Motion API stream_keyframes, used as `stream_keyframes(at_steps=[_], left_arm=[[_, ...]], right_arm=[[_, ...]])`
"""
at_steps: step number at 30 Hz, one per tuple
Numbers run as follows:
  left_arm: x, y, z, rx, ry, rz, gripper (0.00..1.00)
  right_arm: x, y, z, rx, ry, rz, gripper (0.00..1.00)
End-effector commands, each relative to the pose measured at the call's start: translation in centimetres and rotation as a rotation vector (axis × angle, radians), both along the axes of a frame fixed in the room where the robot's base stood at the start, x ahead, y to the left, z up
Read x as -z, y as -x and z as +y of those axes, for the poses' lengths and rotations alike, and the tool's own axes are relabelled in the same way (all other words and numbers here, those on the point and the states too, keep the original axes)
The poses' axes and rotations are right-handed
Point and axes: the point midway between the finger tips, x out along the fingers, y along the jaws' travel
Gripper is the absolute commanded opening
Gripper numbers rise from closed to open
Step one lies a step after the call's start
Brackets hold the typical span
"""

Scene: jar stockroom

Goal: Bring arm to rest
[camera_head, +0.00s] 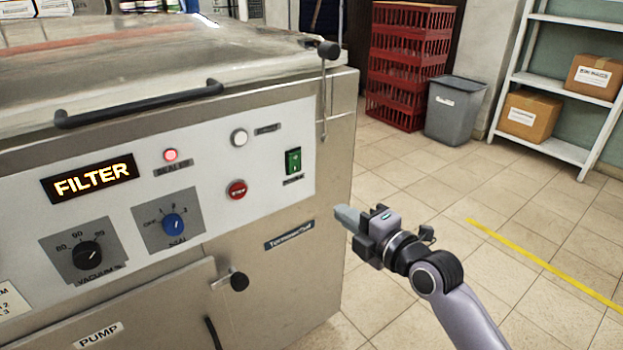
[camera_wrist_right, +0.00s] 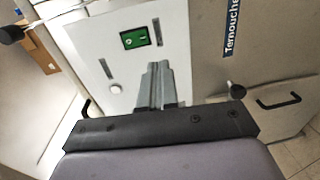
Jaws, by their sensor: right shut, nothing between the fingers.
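My right gripper (camera_head: 347,217) is at the right of the machine, near its front right corner, on an arm that comes in from the lower right. Its fingers are together with nothing between them. In the right wrist view the closed fingers (camera_wrist_right: 155,88) point toward the machine's control panel, below the green switch (camera_wrist_right: 135,38). I cannot tell the exact gap to the panel. My left gripper does not show in either view.
The steel machine (camera_head: 335,270) fills the left, with a lit FILTER display (camera_head: 90,180), knobs, a red stop button (camera_head: 236,190) and a lid handle (camera_head: 140,104). A grey bin (camera_head: 455,112), red crates (camera_head: 408,60) and a shelf (camera_head: 545,85) stand behind. Tiled floor is clear at right.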

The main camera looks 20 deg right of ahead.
Motion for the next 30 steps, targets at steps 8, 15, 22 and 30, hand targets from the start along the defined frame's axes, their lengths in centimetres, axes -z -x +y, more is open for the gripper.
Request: stream_keyframes(at_steps=[8, 15, 22, 30], left_arm=[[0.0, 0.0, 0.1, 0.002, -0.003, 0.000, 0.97], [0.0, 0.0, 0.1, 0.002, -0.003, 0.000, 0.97], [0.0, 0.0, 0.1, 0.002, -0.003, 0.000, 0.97], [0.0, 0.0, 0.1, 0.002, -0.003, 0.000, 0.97]], right_arm=[[3.4, 1.7, 0.3, 0.032, -0.133, 0.111, 0.00], [10.9, 7.1, 0.9, 0.161, -0.493, 0.382, 0.00], [17.0, 13.5, 1.5, 0.341, -0.849, 0.613, 0.00], [22.4, 21.9, 2.1, 0.610, -1.259, 0.825, 0.00]])
